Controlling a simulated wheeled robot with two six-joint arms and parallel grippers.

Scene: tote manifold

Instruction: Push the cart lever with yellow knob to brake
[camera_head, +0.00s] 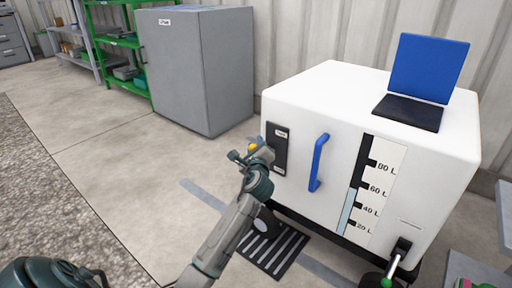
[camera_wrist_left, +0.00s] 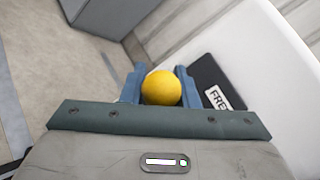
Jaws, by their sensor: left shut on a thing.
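The white cart (camera_head: 300,97) stands at the right in the head view. A dark lever plate (camera_head: 279,137) with a small white label at its top and another at its bottom sits on its left front. The yellow knob (camera_head: 253,147) is at this plate, partly hidden by my gripper. My left gripper (camera_head: 256,146) is shut on the yellow knob. In the left wrist view the knob (camera_wrist_left: 161,88) sits between the two blue-grey fingers, beside the plate (camera_wrist_left: 212,84) with a label reading "FRE", the rest cut off. The lever's shaft is hidden. My right gripper is not in view.
A blue handle (camera_head: 318,163) and a litre gauge (camera_head: 373,190) are on the cart front. A blue-lidded laptop (camera_head: 428,70) is on top. A grey cabinet (camera_head: 200,75) and green shelf (camera_head: 112,40) stand behind. The floor at left is clear.

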